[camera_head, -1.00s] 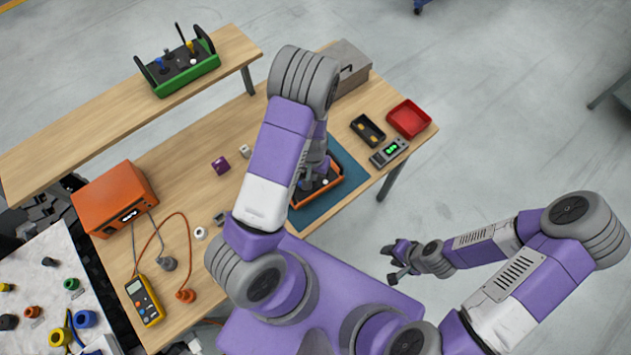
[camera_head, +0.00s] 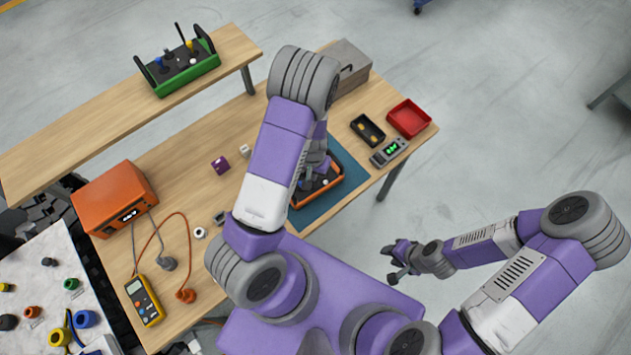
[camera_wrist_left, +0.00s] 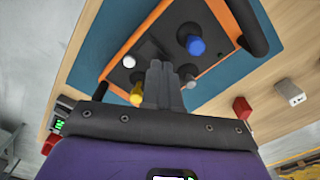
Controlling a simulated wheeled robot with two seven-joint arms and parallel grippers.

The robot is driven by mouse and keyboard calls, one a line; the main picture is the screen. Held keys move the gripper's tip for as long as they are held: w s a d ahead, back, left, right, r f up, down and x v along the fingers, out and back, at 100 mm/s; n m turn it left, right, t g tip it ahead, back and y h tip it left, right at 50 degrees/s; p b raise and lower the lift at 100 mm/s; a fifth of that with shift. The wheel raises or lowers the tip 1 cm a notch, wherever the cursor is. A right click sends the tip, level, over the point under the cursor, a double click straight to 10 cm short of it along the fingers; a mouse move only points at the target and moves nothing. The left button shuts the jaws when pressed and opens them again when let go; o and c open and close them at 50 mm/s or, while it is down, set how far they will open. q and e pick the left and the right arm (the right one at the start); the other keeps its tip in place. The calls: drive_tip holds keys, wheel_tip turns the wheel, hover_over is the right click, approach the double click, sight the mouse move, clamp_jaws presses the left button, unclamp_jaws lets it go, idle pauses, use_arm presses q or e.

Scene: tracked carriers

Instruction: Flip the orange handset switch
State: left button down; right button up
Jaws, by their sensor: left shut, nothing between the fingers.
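The orange handset (camera_head: 334,187) lies on a blue mat (camera_head: 318,214), mostly hidden under my left arm in the head view. In the left wrist view the handset (camera_wrist_left: 139,33) shows an orange rim, black top, blue knob (camera_wrist_left: 196,46), white button (camera_wrist_left: 129,61) and yellow knob (camera_wrist_left: 137,96). A dark small part (camera_wrist_left: 187,74), perhaps the switch, stands beside my left gripper (camera_wrist_left: 160,66). The gripper is shut, empty and over the black top; I cannot tell whether it touches anything. My right gripper (camera_head: 392,264) hangs off the table, too small to read.
A green handset (camera_head: 188,72) stands on the raised shelf. Right of the mat are a black tray (camera_head: 368,131), red tray (camera_head: 409,118) and grey meter (camera_head: 389,152). An orange box (camera_head: 114,196) and yellow multimeter (camera_head: 144,301) are at the left.

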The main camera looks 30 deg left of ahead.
use_arm(q)
drive_tip(key=shift+f+b, duration=0.65)
drive_tip(key=shift+f, duration=0.15)
idle(0.4)
wheel_tip(320, 180, up, 7)
drive_tip(key=p, duration=0.6)
idle(0.4)
